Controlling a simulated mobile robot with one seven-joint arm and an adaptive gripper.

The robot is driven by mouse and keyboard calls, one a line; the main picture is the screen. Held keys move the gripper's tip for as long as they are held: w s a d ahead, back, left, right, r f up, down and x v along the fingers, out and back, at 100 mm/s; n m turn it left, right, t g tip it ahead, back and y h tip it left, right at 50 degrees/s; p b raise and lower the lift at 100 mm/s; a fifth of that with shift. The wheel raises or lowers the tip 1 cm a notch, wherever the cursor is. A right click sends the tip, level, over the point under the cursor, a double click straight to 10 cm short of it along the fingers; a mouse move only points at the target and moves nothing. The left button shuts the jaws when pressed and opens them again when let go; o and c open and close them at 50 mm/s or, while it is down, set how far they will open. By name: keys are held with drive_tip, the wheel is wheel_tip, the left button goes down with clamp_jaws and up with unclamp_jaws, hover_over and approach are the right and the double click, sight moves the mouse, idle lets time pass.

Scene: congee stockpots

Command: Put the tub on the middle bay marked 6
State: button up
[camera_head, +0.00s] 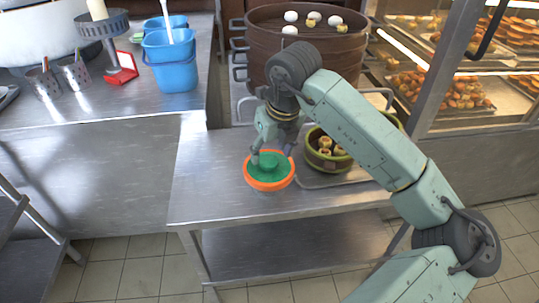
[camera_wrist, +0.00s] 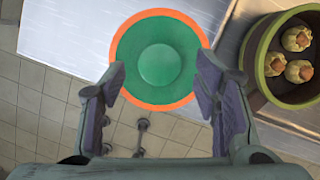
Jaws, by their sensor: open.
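The tub (camera_head: 268,184) is round, with a green top and an orange rim, and stands on the steel table near its front edge. It also shows in the wrist view (camera_wrist: 157,62), where a raised green disc marks its middle. My gripper (camera_head: 271,153) is open just over the tub's far side in the head view. In the wrist view, the two fingers of my gripper (camera_wrist: 160,85) are spread either side of the tub's near part, with nothing held between them. I cannot see a bay marked 6 in either view.
A round steamer (camera_head: 312,161) with several dumplings stands on a tray right of the tub; it also shows in the wrist view (camera_wrist: 255,75). Large stacked steamers (camera_head: 335,65) stand behind. Blue buckets (camera_head: 172,72) stand on the left counter. A glass food case (camera_head: 480,60) is at right.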

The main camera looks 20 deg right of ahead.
drive_tip(key=b+v, duration=0.1)
drive_tip(key=v, duration=0.8)
drive_tip(key=shift+r, duration=0.4)
drive_tip(key=shift+s+a, duration=0.1)
